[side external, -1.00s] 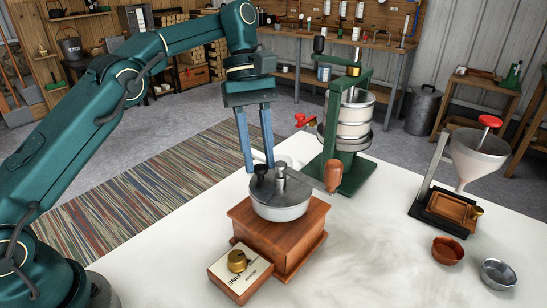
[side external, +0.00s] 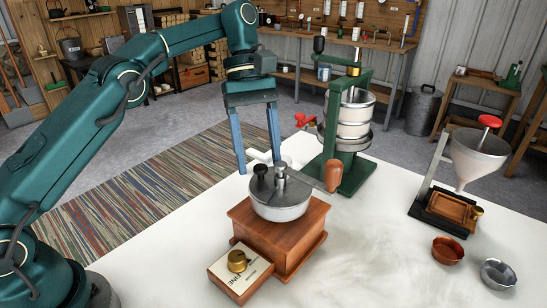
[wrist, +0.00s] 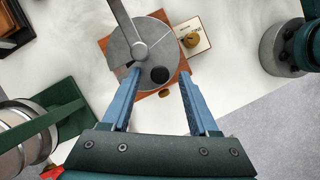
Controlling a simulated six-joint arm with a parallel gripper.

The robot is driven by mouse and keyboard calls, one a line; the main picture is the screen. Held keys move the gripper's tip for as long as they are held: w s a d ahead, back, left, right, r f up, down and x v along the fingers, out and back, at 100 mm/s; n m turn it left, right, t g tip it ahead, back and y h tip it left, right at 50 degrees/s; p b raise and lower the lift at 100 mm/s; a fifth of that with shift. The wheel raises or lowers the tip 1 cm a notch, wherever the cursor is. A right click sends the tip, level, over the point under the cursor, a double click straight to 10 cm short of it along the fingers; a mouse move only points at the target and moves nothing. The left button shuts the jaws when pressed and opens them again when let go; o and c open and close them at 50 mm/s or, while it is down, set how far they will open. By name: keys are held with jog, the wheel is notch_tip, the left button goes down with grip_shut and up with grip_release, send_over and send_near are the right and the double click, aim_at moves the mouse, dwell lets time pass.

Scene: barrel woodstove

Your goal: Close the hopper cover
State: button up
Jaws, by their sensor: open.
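The grinder's round grey hopper cover (side external: 293,190) lies on top of the metal hopper (side external: 281,210), above a wooden box (side external: 272,238). Its black knob (side external: 260,172) stands up near its left edge. In the wrist view the cover (wrist: 152,38) looks like a flat disc, with the knob (wrist: 159,74) near its lower edge. A small dark wedge shows at the cover's lower left, beside the left finger. My gripper (side external: 259,166) points down with its jaws open. In the wrist view its blue fingers (wrist: 158,78) stand on either side of the knob, apart from it.
A crank arm with a wooden grip (side external: 333,175) reaches right over the cover from the central shaft. A green press (side external: 346,150) stands close behind. The front right of the table is clear apart from small bowls (side external: 447,251).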

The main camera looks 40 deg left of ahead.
aim_at(269, 194)
jog(key=shift+s+n, duration=0.15)
jog(key=shift+n, duration=0.15)
